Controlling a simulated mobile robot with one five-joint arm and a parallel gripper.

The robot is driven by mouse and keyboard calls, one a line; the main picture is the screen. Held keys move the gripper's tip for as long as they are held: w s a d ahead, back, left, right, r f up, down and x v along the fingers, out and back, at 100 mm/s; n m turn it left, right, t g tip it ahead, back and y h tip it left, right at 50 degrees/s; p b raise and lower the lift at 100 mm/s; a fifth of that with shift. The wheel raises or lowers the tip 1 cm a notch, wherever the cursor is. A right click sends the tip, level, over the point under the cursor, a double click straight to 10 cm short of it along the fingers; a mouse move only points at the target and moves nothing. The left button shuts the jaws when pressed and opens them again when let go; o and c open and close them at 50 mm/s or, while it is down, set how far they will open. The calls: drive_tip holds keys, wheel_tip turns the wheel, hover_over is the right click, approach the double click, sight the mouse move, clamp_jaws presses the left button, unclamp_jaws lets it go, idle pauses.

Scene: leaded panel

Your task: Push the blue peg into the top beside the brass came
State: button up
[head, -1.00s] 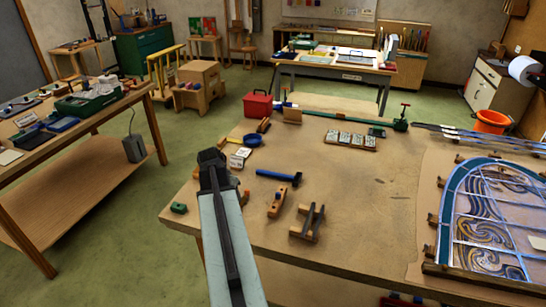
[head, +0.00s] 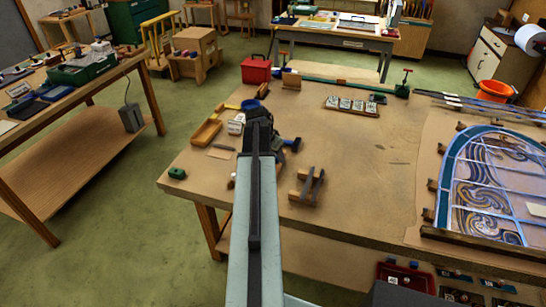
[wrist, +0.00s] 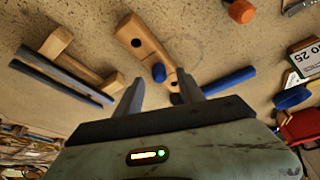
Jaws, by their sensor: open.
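In the wrist view, a small blue peg (wrist: 158,72) stands at a pale wooden block (wrist: 140,40) with dark holes. My gripper (wrist: 158,82) is open and empty, its two dark fingers spread to either side of the peg in the picture. The height between fingers and peg is unclear. In the head view my gripper (head: 259,112) is over the workbench (head: 350,190), and my arm hides most of the block. The leaded panel (head: 490,185) lies at the right, with an arched blue border and blue and brown swirls. I cannot pick out a brass came.
A blue-handled hammer (wrist: 228,80) lies close right of the block. A wooden tool with dark bars (head: 306,185) is to its side. A blue ring (head: 249,105), a wooden tray (head: 206,133) and a red box (head: 256,70) are behind. The bench's middle right is clear.

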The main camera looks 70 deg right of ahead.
drive_tip(key=shift+d+f, duration=0.25)
drive_tip(key=shift+f, duration=0.45)
drive_tip(key=shift+r, duration=0.1)
drive_tip(key=shift+s, duration=0.1)
clamp_jaws()
drive_tip(key=shift+r+p, duration=0.75)
drive_tip(key=shift+r, duration=0.1)
drive_tip(key=shift+r+p, duration=1.65)
